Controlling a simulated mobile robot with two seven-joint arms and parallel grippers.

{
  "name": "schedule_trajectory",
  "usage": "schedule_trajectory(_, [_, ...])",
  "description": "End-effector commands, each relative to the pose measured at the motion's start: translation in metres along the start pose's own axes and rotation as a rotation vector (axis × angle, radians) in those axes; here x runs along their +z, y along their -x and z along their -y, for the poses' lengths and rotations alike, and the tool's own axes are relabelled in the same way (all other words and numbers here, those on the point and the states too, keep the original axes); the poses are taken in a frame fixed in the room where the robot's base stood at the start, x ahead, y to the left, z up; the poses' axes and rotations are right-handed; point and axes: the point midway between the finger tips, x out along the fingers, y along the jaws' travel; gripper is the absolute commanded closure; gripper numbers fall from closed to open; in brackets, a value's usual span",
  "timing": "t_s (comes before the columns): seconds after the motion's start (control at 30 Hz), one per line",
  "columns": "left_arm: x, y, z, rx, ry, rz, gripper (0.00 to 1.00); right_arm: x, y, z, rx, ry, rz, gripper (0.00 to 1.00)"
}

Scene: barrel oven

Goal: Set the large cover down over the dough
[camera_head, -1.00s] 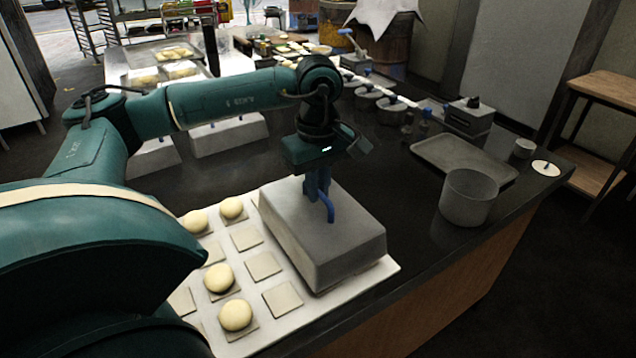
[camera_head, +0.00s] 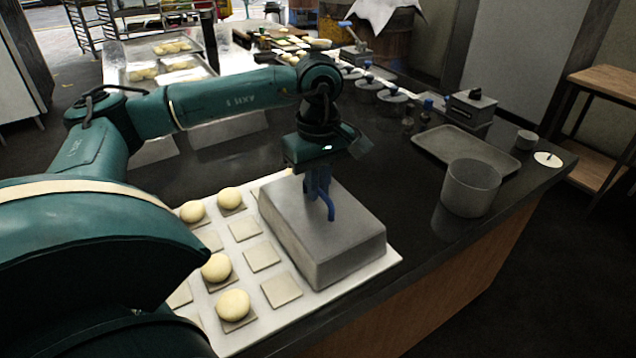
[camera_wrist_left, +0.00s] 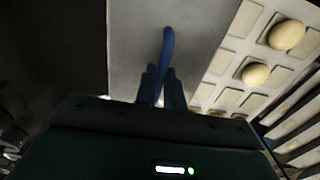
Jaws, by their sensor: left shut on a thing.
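The large cover (camera_head: 335,240) is a grey box-shaped lid with a blue handle on top. It sits at the right side of the white board (camera_head: 385,262), its lower edge at or very near the board's surface. My left gripper (camera_head: 319,190) is above it, shut on the blue handle; the handle (camera_wrist_left: 167,50) also shows in the left wrist view. Balls of dough (camera_head: 216,267) rest on small square tiles on the board, left of the cover. What lies under the cover is hidden. My right gripper is not in view.
More pale covers stand behind my left arm. The counter's front edge runs close to the cover's right side.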

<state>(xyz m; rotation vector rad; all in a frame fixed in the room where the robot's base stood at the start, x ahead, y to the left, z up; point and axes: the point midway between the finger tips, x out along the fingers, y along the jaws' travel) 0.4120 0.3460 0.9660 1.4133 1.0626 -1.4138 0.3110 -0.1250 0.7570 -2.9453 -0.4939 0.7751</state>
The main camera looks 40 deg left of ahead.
Motion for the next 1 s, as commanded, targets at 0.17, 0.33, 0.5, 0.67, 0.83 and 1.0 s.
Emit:
schedule_trajectory(0.17, [0.0, 0.001, 0.0, 0.002, 0.0, 0.0, 1.0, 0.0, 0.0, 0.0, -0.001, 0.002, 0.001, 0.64])
schedule_trajectory(0.33, [0.0, -0.001, 0.0, 0.002, 0.0, 0.0, 1.0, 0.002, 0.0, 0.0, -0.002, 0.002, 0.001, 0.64])
schedule_trajectory(0.5, [0.0, -0.003, 0.0, 0.002, 0.0, 0.0, 1.0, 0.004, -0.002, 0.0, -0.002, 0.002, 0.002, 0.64])
schedule_trajectory(0.67, [0.0, -0.006, 0.0, 0.002, 0.0, 0.0, 1.0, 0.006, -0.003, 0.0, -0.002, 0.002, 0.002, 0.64])
schedule_trajectory(0.83, [0.0, -0.008, 0.0, 0.002, 0.0, 0.0, 1.0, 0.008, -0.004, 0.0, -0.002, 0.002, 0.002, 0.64])
schedule_trajectory(1.0, [0.0, -0.008, 0.0, 0.002, 0.0, 0.0, 0.83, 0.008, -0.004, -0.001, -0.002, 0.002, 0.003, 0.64])
